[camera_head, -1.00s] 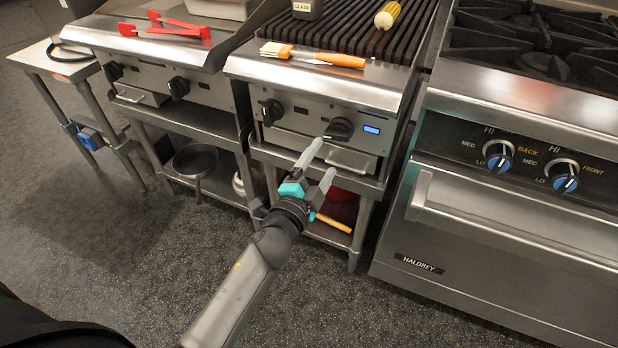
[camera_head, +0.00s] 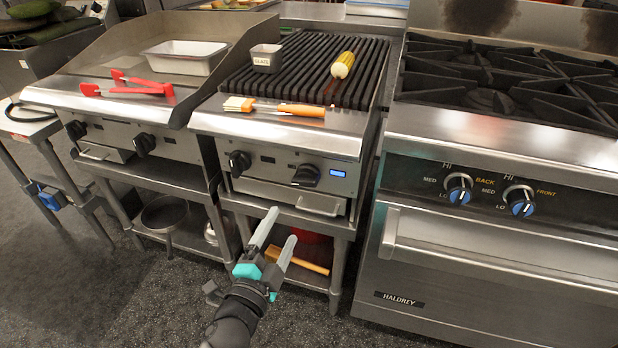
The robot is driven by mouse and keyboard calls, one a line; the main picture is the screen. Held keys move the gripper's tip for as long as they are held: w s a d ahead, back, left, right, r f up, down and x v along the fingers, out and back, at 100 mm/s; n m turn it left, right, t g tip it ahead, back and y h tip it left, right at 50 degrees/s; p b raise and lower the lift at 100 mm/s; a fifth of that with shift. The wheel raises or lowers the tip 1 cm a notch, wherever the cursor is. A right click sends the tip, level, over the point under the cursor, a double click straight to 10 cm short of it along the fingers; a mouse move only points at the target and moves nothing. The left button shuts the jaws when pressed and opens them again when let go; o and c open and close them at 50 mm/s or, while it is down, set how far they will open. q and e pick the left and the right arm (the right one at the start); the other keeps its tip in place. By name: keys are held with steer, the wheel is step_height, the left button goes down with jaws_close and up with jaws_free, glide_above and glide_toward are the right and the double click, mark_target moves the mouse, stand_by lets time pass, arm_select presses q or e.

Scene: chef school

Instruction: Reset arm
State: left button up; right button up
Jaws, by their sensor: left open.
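My left gripper (camera_head: 277,232) is open and empty, low in front of the char grill. Its two grey fingers point up toward the grill's front. The fingertips are apart from the right black knob (camera_head: 306,175) and appear below it in the picture. A lit blue display (camera_head: 338,173) is beside that knob. My right gripper is not in view.
The ribbed grill (camera_head: 300,72) holds a corn cob (camera_head: 342,65) and a glaze container (camera_head: 267,58). A brush (camera_head: 239,104) and an orange-handled tool (camera_head: 301,110) lie on its ledge. Red tongs (camera_head: 128,88) and a white tray (camera_head: 185,57) are on the griddle. A range (camera_head: 500,230) stands right.

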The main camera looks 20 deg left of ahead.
arm_select(q)
steer(key=s+f+n+g+p, duration=0.3)
steer(key=s+f+g, duration=0.15)
steer(key=f, duration=0.65)
steer(key=s+f+n+g+p, duration=0.25)
steer(key=s+f, duration=0.25)
steer(key=f, duration=0.6)
steer(key=s+a+f+n+g+p, duration=0.1)
steer(key=s+a+f+n+g, duration=0.1)
steer(key=s, duration=0.5)
steer(key=s+a+f+n+g+p, duration=0.1)
steer(key=s+f+g, duration=0.3)
steer(key=s, duration=0.4)
steer(key=s+a+f+n+g+y+p, duration=0.1)
steer(key=s+a+f+n+g+p, duration=0.1)
steer(key=s+f, duration=0.3)
steer(key=s+a, duration=0.1)
steer(key=s, duration=0.2)
steer(key=shift+s+f+n+g, duration=0.15)
steer(key=shift+f+n+g, duration=0.05)
steer(key=shift+n+g, duration=0.2)
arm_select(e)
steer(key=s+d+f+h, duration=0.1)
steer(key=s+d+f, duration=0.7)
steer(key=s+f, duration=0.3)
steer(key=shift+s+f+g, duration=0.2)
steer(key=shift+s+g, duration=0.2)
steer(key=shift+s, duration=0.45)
